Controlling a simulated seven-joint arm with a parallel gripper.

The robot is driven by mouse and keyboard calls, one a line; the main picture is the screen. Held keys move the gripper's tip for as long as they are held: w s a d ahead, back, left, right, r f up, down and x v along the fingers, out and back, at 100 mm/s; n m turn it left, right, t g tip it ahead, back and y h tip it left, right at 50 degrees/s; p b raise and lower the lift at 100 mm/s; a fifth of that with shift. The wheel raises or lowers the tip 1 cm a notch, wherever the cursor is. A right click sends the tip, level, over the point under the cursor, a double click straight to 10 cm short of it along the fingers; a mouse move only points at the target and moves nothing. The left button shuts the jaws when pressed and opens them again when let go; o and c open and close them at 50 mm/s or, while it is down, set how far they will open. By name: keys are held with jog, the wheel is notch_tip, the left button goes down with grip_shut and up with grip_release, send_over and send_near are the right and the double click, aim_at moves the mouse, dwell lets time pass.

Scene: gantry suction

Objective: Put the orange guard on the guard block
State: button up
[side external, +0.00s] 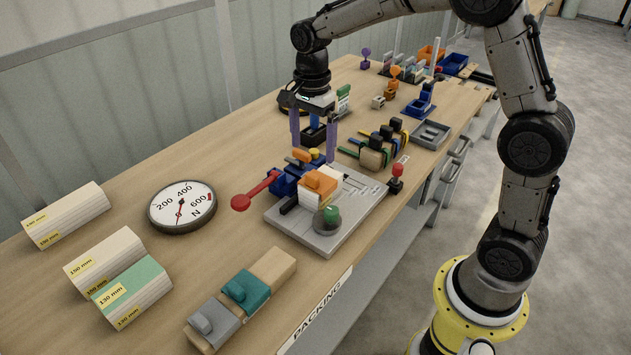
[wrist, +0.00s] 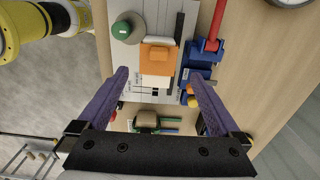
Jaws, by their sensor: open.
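The orange guard (side external: 321,182) sits on a pale block on the grey fixture plate (side external: 358,200). It also shows in the wrist view (wrist: 158,58), between the fingertips in the picture. The wooden guard block (side external: 272,268) lies at the table's front edge. It carries a grey guard (side external: 213,322) and a teal guard (side external: 246,290), with its far end bare. My gripper (side external: 314,154) is open and empty, its purple fingers pointing down past the far end of the plate. It is apart from the orange guard.
A blue clamp with a red handle (side external: 255,192) stands left of the orange guard. A green button (side external: 331,213) is in front of it. A gauge (side external: 182,207) and several labelled blocks (side external: 105,250) lie left. Tools in a wooden holder (side external: 375,155) stand behind right.

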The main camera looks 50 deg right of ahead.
aim_at(315, 177)
notch_tip(315, 177, down, 5)
jog(key=shift+r, duration=0.2)
jog(key=shift+s+d+f, duration=0.1)
jog(key=shift+f, duration=1.25)
jog(key=shift+s+d+f, duration=0.1)
jog(key=shift+f, duration=1.25)
jog(key=c, duration=1)
jog(key=shift+r, duration=0.15)
